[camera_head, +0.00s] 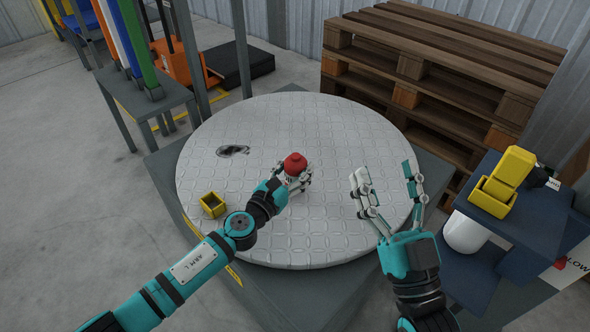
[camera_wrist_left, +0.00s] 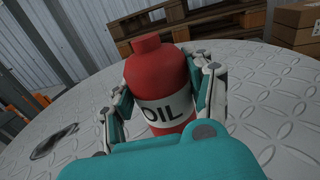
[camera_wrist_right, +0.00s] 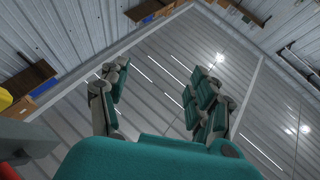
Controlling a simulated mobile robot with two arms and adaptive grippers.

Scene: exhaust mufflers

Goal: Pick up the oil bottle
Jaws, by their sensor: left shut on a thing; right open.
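The red oil bottle (camera_head: 294,162) is upright near the middle of the round patterned table (camera_head: 340,125). In the left wrist view the bottle (camera_wrist_left: 160,72) shows a white band reading OIL. My left gripper (camera_head: 297,181) is shut on the bottle, with fingers on both sides of its body. Whether the bottle's base touches the table is hidden. My right gripper (camera_head: 388,175) is open and empty, raised over the right part of the table. In the right wrist view its fingers (camera_wrist_right: 155,100) are spread with nothing between them.
A small yellow open box (camera_head: 212,205) and a dark, flat object (camera_head: 233,150) lie on the table's left side. Wooden pallets (camera_head: 440,80) are stacked behind. A blue stand at right holds a yellow object (camera_head: 505,180) and a white container (camera_head: 465,232). The table's back is clear.

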